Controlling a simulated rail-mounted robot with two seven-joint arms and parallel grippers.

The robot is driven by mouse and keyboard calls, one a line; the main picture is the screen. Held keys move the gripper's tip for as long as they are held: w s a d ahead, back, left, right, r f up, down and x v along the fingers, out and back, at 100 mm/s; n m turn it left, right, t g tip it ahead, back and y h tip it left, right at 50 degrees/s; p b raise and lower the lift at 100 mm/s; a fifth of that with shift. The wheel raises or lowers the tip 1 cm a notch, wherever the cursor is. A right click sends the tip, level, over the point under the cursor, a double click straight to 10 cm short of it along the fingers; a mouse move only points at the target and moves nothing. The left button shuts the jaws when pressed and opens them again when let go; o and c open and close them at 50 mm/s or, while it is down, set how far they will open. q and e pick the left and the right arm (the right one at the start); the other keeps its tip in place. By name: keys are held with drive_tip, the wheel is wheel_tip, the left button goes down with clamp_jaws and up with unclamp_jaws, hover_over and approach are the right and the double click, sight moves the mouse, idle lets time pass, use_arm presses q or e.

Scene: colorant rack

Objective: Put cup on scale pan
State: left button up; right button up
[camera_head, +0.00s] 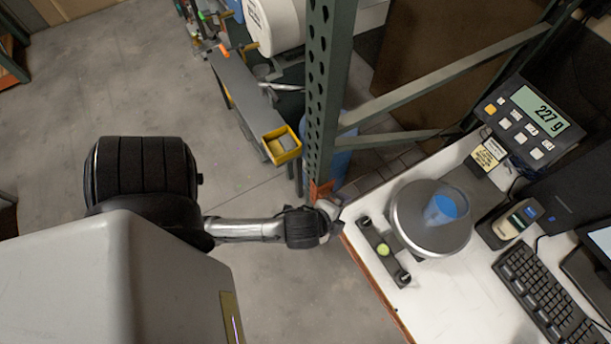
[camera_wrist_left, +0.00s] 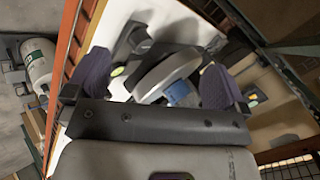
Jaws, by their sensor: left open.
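The cup (camera_head: 441,208) is translucent with blue contents. It stands on the round metal scale pan (camera_head: 408,226), toward its right side, in the head view. The scale display (camera_head: 540,110) reads 227 g. My left gripper (camera_head: 328,214) is at the table's left edge, left of the pan and apart from the cup. In the left wrist view my left gripper (camera_wrist_left: 158,78) has its two dark fingers spread with nothing held. The pan (camera_wrist_left: 165,72) and the blue of the cup (camera_wrist_left: 180,93) show beyond the fingers. My right gripper is not in view.
A green rack post (camera_head: 330,90) rises just behind my left gripper. A small bar with a green level (camera_head: 383,249) lies left of the pan. A handheld device (camera_head: 515,222) and a keyboard (camera_head: 545,290) are to the right. The table front (camera_head: 450,305) is clear.

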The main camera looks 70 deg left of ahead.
use_arm(q)
drive_tip(key=s+d+n+g+h, duration=0.3)
drive_tip(key=s+n+g, duration=0.1)
drive_tip(key=s+n, duration=0.3)
drive_tip(key=shift+s+n, duration=0.3)
drive_tip(key=shift+s, duration=0.95)
